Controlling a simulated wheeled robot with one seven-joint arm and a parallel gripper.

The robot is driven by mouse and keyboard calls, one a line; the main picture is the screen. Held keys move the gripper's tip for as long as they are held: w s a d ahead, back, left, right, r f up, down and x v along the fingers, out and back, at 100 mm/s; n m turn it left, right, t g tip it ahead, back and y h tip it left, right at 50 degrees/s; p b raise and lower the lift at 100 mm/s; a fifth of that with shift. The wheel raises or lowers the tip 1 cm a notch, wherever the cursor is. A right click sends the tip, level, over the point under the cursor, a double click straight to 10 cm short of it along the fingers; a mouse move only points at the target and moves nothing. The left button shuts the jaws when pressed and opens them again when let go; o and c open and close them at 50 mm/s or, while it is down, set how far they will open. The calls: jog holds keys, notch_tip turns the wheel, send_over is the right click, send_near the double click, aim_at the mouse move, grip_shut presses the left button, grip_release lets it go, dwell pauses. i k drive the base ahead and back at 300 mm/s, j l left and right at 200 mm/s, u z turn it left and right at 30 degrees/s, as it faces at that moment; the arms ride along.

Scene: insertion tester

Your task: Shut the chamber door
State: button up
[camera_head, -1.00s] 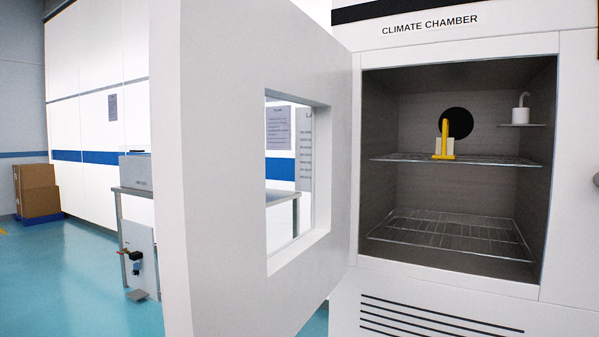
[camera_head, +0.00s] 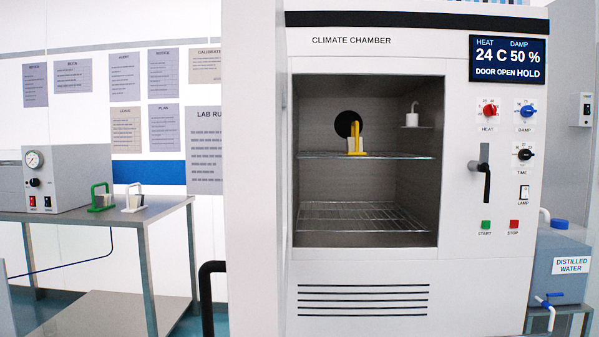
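The chamber door (camera_head: 253,170) stands open at the left of the climate chamber (camera_head: 360,268). I see it nearly edge-on as a tall pale panel, and its window is not visible from here. A black bent bar (camera_head: 207,295) sticks out at the door's lower left; it looks like a door handle, but its lower part is cut off. The chamber opening is uncovered, and the display (camera_head: 508,64) reads "DOOR OPEN HOLD". My gripper is not in view.
Inside, a yellow holder (camera_head: 356,140) with a pale piece stands on the upper wire shelf (camera_head: 400,156). A black lever (camera_head: 484,178) is on the right panel. A metal table (camera_head: 150,212) stands left of the door. A distilled water tank (camera_head: 560,268) stands at right.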

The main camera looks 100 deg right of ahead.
aim_at(253, 55)
jog(key=z, duration=0.45)
jog(key=i+z, duration=0.1)
jog(key=z, duration=0.3)
jog(key=j+z, duration=0.1)
jog(key=z, duration=0.35)
jog(key=i+z, duration=0.1)
jog(key=z, duration=0.3)
jog(key=j+z, duration=0.15)
jog(key=z, duration=0.3)
